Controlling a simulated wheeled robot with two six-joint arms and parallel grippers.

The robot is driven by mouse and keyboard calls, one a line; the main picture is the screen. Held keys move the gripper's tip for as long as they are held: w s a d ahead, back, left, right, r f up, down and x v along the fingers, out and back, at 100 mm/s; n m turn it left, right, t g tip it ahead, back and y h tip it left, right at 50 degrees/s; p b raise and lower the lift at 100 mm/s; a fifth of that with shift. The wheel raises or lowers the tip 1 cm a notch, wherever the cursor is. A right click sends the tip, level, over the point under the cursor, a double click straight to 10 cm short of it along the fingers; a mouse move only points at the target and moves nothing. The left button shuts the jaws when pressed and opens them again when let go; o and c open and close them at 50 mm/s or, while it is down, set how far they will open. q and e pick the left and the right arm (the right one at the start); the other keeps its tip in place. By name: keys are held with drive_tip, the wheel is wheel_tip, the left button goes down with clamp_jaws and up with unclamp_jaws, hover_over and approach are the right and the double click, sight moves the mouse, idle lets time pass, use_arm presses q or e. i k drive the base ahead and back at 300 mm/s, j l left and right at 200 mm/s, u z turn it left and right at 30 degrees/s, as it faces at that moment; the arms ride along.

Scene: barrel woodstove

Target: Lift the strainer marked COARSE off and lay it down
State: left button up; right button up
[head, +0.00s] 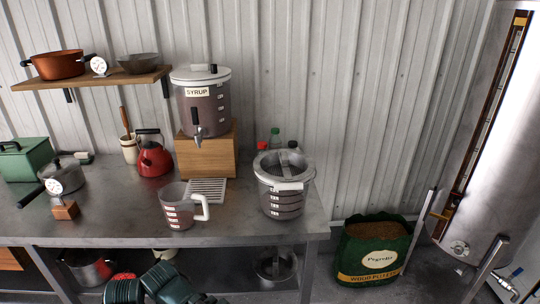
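A strainer (283,160) with a metal rim and mesh sits on top of a clear graduated bucket (283,203) at the right end of the metal table. A white label is on the front near the rim; its lettering is too small to read, so I cannot confirm COARSE. The strainer's bowl is down inside the bucket mouth, and its depth is hidden.
A steel table (125,222) holds a measuring jug (180,212), a small white rack (207,190), a red kettle (154,160) and a syrup dispenser (202,110) on a wooden block (207,155). Bare tabletop lies around the jug. A pellet bag (372,255) stands on the floor right.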

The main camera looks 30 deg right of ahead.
sight(281, 164)
drive_tip(key=z, duration=1.25)
